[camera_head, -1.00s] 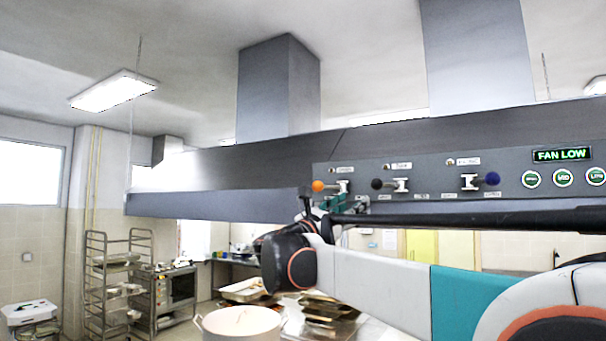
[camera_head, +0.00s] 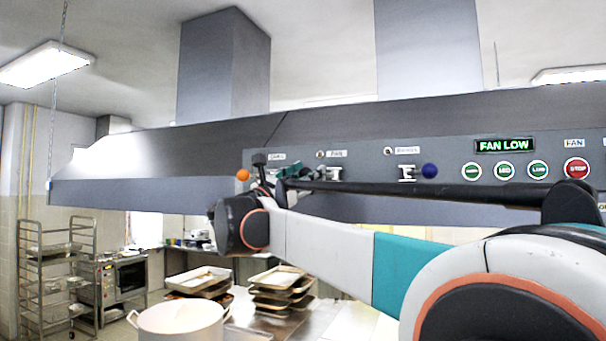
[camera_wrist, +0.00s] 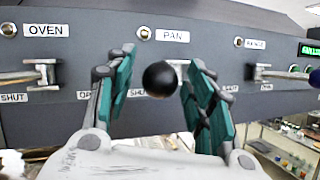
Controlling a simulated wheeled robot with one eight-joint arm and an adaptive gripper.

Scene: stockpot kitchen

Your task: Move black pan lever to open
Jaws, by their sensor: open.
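The black pan lever has a round black knob (camera_wrist: 160,79) and a metal bracket under the PAN label in the wrist view. In the head view its bracket (camera_head: 336,173) shows on the hood panel, and the knob is hard to make out behind my gripper. My gripper (camera_wrist: 162,88) is open, with one teal finger on each side of the knob. Gaps show between knob and fingers; I cannot tell the depth between them. Part of an "OP..." label shows left of the knob, partly hidden by the left finger.
The orange-knobbed oven lever (camera_head: 243,175) is left of my gripper. The blue-knobbed lever (camera_head: 429,171) is to the right. Fan buttons (camera_head: 504,171) and a FAN LOW display (camera_head: 504,146) are farther right. A large pot (camera_head: 180,320) and stacked trays (camera_head: 280,283) stand below.

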